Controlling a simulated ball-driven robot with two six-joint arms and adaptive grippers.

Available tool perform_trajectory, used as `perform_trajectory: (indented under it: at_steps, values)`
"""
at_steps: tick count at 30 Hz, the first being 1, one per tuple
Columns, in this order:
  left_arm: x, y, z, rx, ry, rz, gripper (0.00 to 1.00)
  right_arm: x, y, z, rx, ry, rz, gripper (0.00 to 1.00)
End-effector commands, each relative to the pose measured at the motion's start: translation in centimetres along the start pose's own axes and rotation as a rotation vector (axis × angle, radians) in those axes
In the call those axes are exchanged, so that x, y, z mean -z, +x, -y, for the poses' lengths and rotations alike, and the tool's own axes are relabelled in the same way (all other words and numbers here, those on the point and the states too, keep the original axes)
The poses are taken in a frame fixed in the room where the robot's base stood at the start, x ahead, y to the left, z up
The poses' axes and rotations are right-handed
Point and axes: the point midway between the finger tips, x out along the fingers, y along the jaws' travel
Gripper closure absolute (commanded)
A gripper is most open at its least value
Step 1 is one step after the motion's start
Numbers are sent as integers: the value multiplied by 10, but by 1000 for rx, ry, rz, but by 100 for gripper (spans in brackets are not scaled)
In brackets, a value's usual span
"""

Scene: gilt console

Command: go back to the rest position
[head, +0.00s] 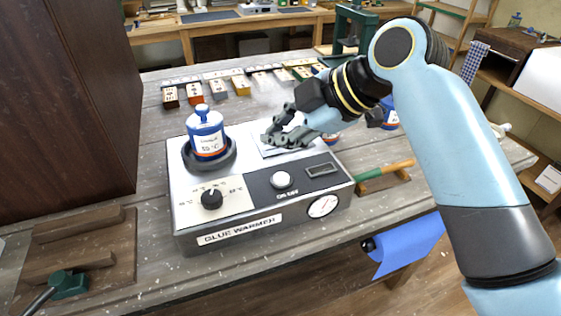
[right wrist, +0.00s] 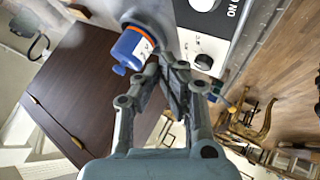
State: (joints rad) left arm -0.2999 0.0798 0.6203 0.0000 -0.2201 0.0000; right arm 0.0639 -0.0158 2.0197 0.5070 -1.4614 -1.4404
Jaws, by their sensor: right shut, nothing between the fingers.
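My right gripper (head: 270,138) is shut and empty. In the head view it hangs over the top plate of the glue warmer (head: 260,218), right of the bottle, with my light blue arm coming in from the right. In the right wrist view the closed fingers (right wrist: 170,62) point toward the warmer. A blue and white bottle (head: 206,130) with an orange band stands upright in the dark round well of the warmer. It also shows in the right wrist view (right wrist: 132,46), apart from the fingers. My left gripper is in neither view.
A dark brown cabinet (head: 70,90) stands at the left. Several small coloured blocks (head: 194,93) line the bench behind the warmer.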

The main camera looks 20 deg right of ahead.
Motion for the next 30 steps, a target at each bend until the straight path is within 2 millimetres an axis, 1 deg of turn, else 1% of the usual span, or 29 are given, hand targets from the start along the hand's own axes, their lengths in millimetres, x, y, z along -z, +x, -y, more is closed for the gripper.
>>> perform_trajectory:
  at_steps: [1,14,17,20,22,24,25,27,30]
  values:
    - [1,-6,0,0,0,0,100,2,-4,-2,1,0,0,100]
    - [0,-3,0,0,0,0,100,1,-2,-1,1,1,1,100]
    - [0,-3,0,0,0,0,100,-4,-4,7,8,39,20,100]
    - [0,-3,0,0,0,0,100,-24,-12,36,27,183,94,100]
    - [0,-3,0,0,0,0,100,-44,-24,66,35,348,179,100]
    - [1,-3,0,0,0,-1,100,-63,-40,97,26,523,274,100]
    - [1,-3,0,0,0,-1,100,-70,-47,109,19,591,311,100]
    - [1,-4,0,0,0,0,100,-83,-63,131,-9,731,387,100]
    - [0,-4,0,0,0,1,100,-96,-84,156,-52,895,475,100]
